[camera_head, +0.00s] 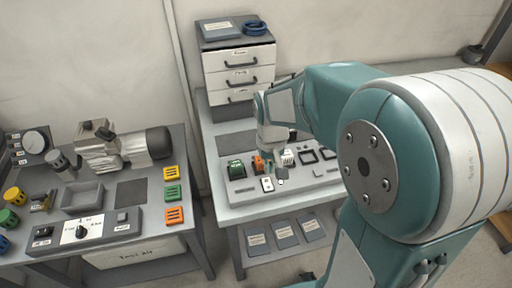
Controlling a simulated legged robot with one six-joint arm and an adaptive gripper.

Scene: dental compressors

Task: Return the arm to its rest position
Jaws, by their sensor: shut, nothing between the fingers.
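My arm, teal and white, fills the right side of the head view and reaches out over the right bench (225,212). My gripper (281,176) points down at the arm's far end, low over the grey panel (240,196) on that bench. It is small in view and partly hidden by my wrist. It is shut with nothing in it. A green block (236,170), an orange block (258,163) and a white block (287,157) sit on the panel close around it. A white switch plate (267,184) lies just left of the fingertips.
A drawer cabinet (239,78) stands behind my wrist. The left bench (185,254) holds a compressor (100,152), a tray (83,199), a control box (82,232) and several coloured blocks. A narrow gap separates the benches. Clear air lies above the left bench.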

